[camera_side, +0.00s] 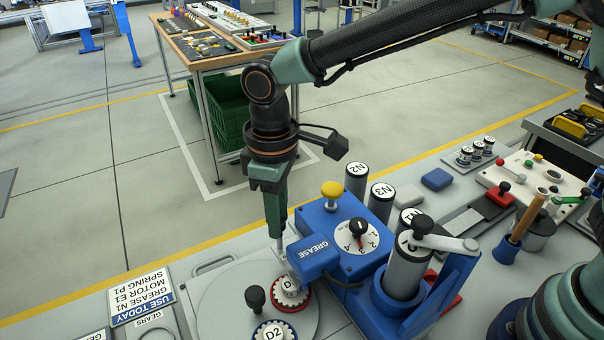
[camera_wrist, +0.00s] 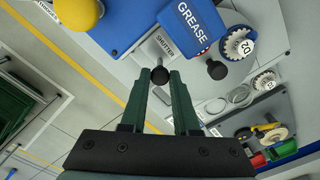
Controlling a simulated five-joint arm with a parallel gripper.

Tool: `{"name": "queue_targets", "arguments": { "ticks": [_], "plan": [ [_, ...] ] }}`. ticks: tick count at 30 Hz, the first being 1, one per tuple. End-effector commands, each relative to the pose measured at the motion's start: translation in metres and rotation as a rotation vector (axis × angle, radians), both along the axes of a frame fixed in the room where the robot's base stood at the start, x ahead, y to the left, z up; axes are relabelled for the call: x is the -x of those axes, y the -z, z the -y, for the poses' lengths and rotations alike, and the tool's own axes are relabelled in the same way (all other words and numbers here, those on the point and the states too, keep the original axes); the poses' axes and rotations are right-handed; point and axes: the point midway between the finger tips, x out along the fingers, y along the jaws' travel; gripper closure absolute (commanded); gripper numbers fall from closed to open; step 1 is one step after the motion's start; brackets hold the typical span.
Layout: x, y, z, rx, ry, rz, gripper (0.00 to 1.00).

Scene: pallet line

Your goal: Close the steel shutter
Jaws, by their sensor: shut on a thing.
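The steel shutter (camera_wrist: 165,45) is a small plate marked SHUTTER beside the blue GREASE head (camera_side: 315,253), which also shows in the wrist view (camera_wrist: 199,22). A round black knob (camera_wrist: 160,76) stands at the shutter's end. My gripper (camera_wrist: 158,84) has its two green fingers on either side of this knob and is shut on it. In the side view my gripper (camera_side: 280,238) points down just left of the GREASE head. There the fingers and the head hide most of the shutter. I cannot tell how far the shutter stands open.
A red-rimmed gear (camera_side: 290,293) sits under the GREASE head on a round plate (camera_side: 218,308), with a D2 gear (camera_side: 273,331) and a black knob (camera_side: 255,297) nearby. A yellow knob (camera_side: 331,191) stands on the blue housing behind. Grease canisters (camera_side: 381,200) stand to the right.

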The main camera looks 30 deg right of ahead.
Motion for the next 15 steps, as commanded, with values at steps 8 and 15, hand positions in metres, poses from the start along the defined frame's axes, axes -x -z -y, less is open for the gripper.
{"name": "queue_targets", "arguments": {
  "ticks": [8,15],
  "plan": [
    [0.0077,-0.0021,-0.0009,-0.001,-0.002,0.001,1.0],
    [0.0086,-0.0017,-0.0013,0.0,-0.005,0.0,0.41]
  ]
}}
